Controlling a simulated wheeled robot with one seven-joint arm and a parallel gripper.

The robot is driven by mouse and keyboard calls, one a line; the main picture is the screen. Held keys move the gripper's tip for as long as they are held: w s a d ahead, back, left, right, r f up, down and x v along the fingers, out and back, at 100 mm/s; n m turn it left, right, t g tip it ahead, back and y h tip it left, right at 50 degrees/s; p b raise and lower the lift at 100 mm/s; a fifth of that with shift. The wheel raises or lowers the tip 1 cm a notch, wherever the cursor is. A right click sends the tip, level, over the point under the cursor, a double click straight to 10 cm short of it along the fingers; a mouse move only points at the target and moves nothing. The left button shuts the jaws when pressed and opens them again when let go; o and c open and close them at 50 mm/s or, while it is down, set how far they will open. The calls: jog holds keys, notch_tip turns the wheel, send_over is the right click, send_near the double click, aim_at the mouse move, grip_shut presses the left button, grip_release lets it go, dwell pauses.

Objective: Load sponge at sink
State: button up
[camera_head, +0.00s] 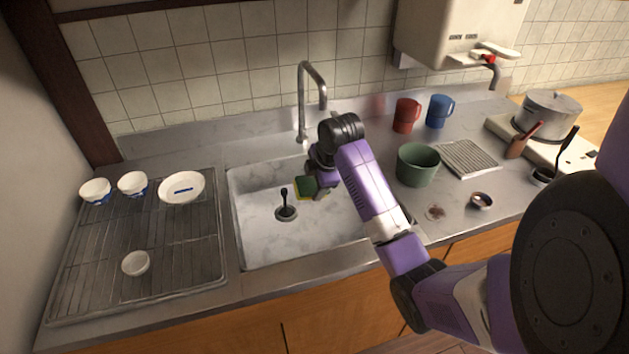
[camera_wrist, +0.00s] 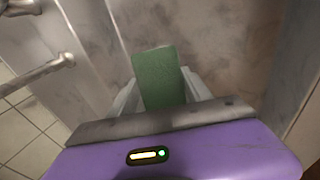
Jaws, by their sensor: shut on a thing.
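A green and yellow sponge (camera_head: 306,187) is held over the sink basin (camera_head: 262,240) in the head view. My gripper (camera_head: 313,188) is shut on it, and my arm reaches in from the right. In the wrist view the sponge's green face (camera_wrist: 160,78) stands between the two pale fingers of my gripper (camera_wrist: 160,95). The steel faucet (camera_head: 303,100) rises behind the basin, and part of it shows at the left of the wrist view (camera_wrist: 38,75). A dark upright thing (camera_head: 285,205) stands at the drain.
A wire drying rack (camera_head: 150,285) on the left holds two cups (camera_head: 96,191), a plate (camera_head: 181,187) and a small bowl (camera_head: 135,263). Right of the sink stand a green tub (camera_head: 417,166), a red mug (camera_head: 406,116), a blue mug (camera_head: 439,111), a ribbed tray (camera_head: 470,158) and a small cup (camera_head: 482,201). A pot (camera_head: 546,114) sits farther right.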

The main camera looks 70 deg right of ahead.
aim_at(310, 178)
notch_tip(310, 178, down, 8)
jog(key=b, duration=0.4)
jog(key=shift+f, duration=0.15)
dwell(0.7)
notch_tip(310, 178, up, 13)
jog(key=p, duration=1.2)
jog(key=shift+r, duration=0.2)
jog(key=shift+p, duration=0.35)
dwell(1.8)
notch_tip(310, 178, up, 4)
jog(key=p, duration=0.3)
jog(key=shift+p, duration=0.35)
jog(key=shift+f, duration=0.1)
dwell(0.5)
